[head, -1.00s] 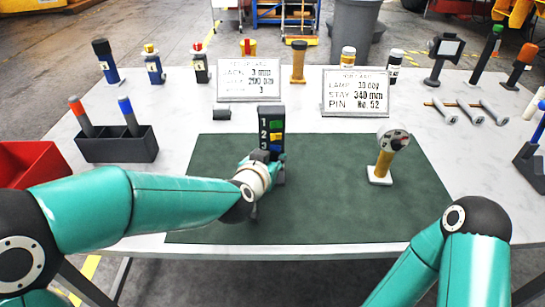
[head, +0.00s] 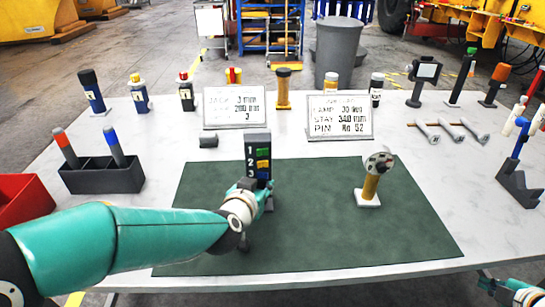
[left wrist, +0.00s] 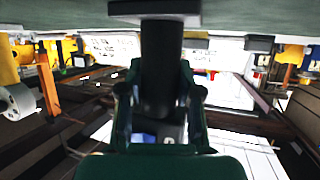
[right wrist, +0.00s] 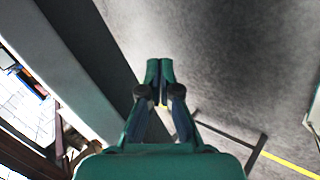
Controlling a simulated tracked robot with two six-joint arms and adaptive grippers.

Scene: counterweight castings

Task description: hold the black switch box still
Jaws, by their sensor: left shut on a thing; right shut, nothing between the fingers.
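The black switch box (head: 257,145) stands upright on the green mat (head: 320,235), its face showing the numbers 1, 2, 3 beside green, yellow and blue switches. My left gripper (head: 252,190) is shut on its lower part from the near side. In the left wrist view the dark post of the box (left wrist: 161,60) is between my left fingers (left wrist: 160,100), and its base is against the mat. My right gripper (right wrist: 160,70) is shut and empty in the right wrist view, over bare floor beside the table. In the head view only part of my right arm shows, at the lower right corner.
A gauge on a yellow handle (head: 372,180) stands on the mat to the right. Two sign plates (head: 340,118) (head: 234,107) stand behind the box. A dark holder (head: 102,176) and a red bin (head: 22,200) are at the left. The mat's front right is clear.

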